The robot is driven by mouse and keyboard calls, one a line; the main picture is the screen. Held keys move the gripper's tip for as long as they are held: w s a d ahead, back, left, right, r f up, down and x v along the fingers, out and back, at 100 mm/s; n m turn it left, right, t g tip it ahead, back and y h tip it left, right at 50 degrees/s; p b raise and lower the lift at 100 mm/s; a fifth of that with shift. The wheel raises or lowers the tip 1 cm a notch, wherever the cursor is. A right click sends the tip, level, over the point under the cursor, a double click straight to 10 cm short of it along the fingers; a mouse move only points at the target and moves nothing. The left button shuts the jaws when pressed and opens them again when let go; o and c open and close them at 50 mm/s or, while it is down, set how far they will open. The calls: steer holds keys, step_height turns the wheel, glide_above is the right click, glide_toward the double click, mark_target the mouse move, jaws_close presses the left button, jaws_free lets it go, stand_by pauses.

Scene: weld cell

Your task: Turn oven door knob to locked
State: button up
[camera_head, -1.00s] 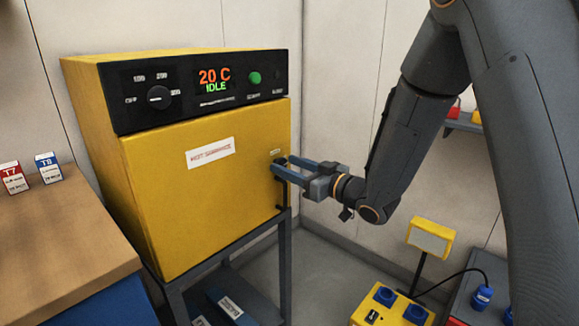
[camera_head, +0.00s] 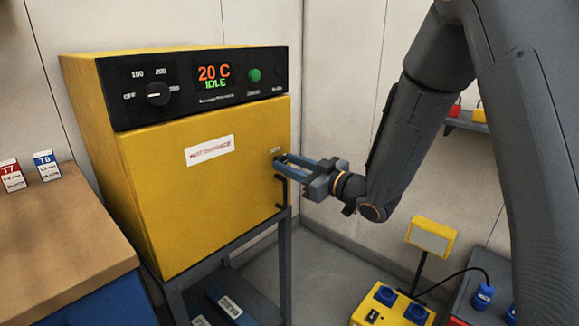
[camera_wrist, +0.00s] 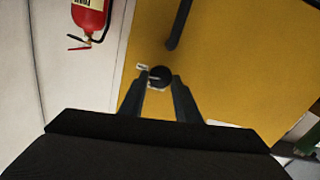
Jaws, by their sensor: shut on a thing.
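The yellow oven (camera_head: 205,180) stands on a grey frame with its door closed. The door knob, a small round black knob (camera_wrist: 160,76), sits on the yellow door in the wrist view beside a small white label (camera_wrist: 143,67). My gripper (camera_wrist: 160,90) is at the door's right side with its fingers on either side of the knob, shut on it. In the head view my gripper (camera_head: 281,161) reaches the door from the right, and its fingers mostly hide the knob. The label's text is too small to read.
A black door handle (camera_head: 281,192) hangs just below my gripper. The oven panel (camera_head: 200,85) reads 20 C, IDLE. A wooden bench (camera_head: 60,230) with two small boxes is at left. A yellow device (camera_head: 390,305) stands on the lower right.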

steer(key=n+b, duration=0.4)
steer(key=n, duration=0.1)
steer(key=n+b, duration=0.4)
steer(key=n, duration=0.1)
steer(key=n+b, duration=0.4)
steer(key=n, duration=0.1)
steer(key=shift+s+a+f+n, duration=0.15)
steer(key=shift+f+n, duration=0.1)
steer(key=shift+n, duration=0.15)
steer(key=shift+n+b, duration=0.3)
steer(key=o, duration=1)
steer(key=shift+p+v, duration=0.3)
steer(key=shift+v, duration=3.65)
